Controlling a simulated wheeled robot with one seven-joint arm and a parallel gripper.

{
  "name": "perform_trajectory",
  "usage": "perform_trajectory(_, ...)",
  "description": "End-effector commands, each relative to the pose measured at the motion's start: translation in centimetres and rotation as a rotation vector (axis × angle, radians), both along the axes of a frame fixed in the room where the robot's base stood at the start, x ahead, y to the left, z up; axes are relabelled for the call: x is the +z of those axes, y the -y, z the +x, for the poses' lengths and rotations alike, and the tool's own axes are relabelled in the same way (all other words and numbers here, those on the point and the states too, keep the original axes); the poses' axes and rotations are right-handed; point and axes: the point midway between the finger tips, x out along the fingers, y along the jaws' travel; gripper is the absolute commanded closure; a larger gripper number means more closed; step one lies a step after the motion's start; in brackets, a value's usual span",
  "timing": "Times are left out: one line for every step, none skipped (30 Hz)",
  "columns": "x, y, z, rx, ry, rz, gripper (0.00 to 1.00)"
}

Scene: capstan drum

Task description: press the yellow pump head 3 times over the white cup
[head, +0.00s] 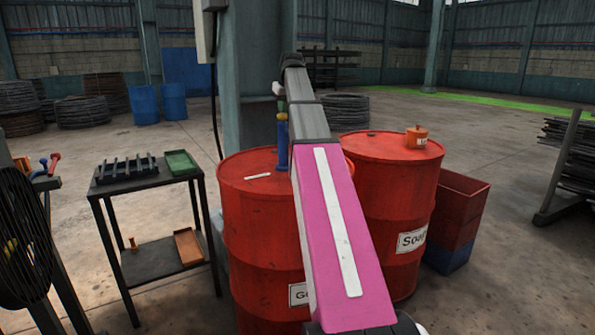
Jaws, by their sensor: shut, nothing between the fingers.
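A slim blue upright thing (282,145), perhaps the pump bottle, stands on top of the left red drum (258,215), close beside my pink and grey arm. I cannot make out a yellow pump head at its top; my arm may cover it. I see no white cup; my arm hides part of the drum top. My arm reaches from the bottom of the head view over the drum and bends at its far end, above the blue thing. My gripper is hidden behind the arm.
A flat pale piece (257,176) lies on the left drum. A right red drum (395,200) carries an orange pot (416,137). A grey column (250,80) rises behind.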

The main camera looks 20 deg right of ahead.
Motion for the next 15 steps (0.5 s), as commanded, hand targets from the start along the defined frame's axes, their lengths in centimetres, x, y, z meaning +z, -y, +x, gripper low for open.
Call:
perform_trajectory(-0.29, -0.02, -0.08, 0.000, -0.002, 0.000, 1.00)
perform_trajectory(-0.26, -0.01, -0.06, 0.000, -0.002, 0.000, 1.00)
perform_trajectory(-0.25, -0.01, -0.05, 0.000, -0.002, 0.000, 1.00)
perform_trajectory(-0.24, -0.01, -0.05, 0.000, -0.002, 0.000, 1.00)
perform_trajectory(-0.24, -0.01, -0.05, 0.000, -0.002, 0.000, 1.00)
perform_trajectory(-0.24, -0.01, -0.06, 0.000, -0.002, 0.000, 1.00)
perform_trajectory(-0.24, -0.01, -0.06, 0.000, -0.002, 0.000, 1.00)
perform_trajectory(-0.23, -0.01, -0.06, 0.000, -0.002, 0.000, 1.00)
perform_trajectory(-0.19, -0.01, -0.06, 0.000, -0.002, 0.000, 1.00)
perform_trajectory(-0.14, -0.01, -0.05, 0.000, -0.002, 0.000, 1.00)
perform_trajectory(-0.07, 0.00, -0.05, 0.000, -0.002, 0.000, 1.00)
perform_trajectory(0.05, 0.00, -0.03, 0.000, -0.002, 0.000, 1.00)
perform_trajectory(0.16, 0.00, -0.03, 0.000, -0.002, 0.000, 1.00)
perform_trajectory(0.30, 0.00, -0.02, 0.000, -0.002, 0.000, 1.00)
perform_trajectory(0.49, 0.00, -0.01, 0.000, -0.002, 0.000, 1.00)
